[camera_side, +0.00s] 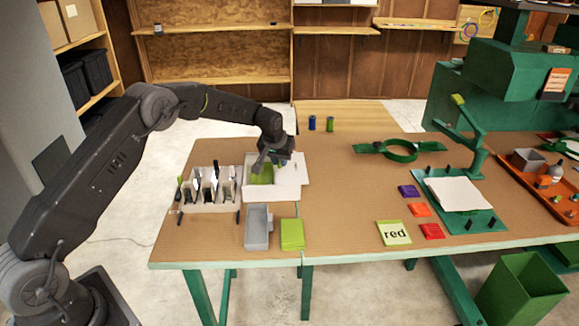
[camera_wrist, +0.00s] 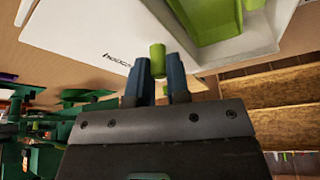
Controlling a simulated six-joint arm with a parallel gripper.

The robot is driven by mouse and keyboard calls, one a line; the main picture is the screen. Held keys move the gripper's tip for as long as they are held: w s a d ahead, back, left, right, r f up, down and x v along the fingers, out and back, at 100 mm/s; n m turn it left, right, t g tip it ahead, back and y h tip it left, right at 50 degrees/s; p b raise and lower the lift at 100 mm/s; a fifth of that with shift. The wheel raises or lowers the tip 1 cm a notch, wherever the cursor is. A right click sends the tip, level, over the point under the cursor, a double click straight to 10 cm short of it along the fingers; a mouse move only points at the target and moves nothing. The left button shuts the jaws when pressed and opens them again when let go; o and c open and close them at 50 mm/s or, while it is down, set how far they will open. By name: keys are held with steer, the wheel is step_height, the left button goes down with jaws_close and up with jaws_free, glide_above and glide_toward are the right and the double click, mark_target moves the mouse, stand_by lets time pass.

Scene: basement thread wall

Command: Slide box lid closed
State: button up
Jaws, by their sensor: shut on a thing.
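A white box (camera_wrist: 285,12) has a green interior (camera_side: 261,175) that shows uncovered on its left part in the side view. The white lid (camera_side: 289,178) seems to cover the right part. In the wrist view the lid (camera_wrist: 95,38) is a flat white panel with dark lettering and a small upright green knob (camera_wrist: 157,56). My gripper (camera_wrist: 158,66) has its blue fingertips on either side of the knob, shut on it. In the side view my gripper (camera_side: 271,166) is over the box, and the knob is hidden there.
A white rack (camera_side: 208,197) with dark tools stands left of the box. A grey tray (camera_side: 258,228) and a green block (camera_side: 292,235) lie in front. Coloured cards and a green stand (camera_side: 462,205) are to the right. The table middle is clear.

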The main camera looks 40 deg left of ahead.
steer(key=shift+s+a, duration=3.35)
steer(key=shift+a, duration=0.05)
steer(key=o, duration=0.8)
steer(key=shift+r, duration=3)
steer(key=shift+r, duration=0.1)
step_height(320, 180, up, 4)
steer(key=shift+f, duration=0.1)
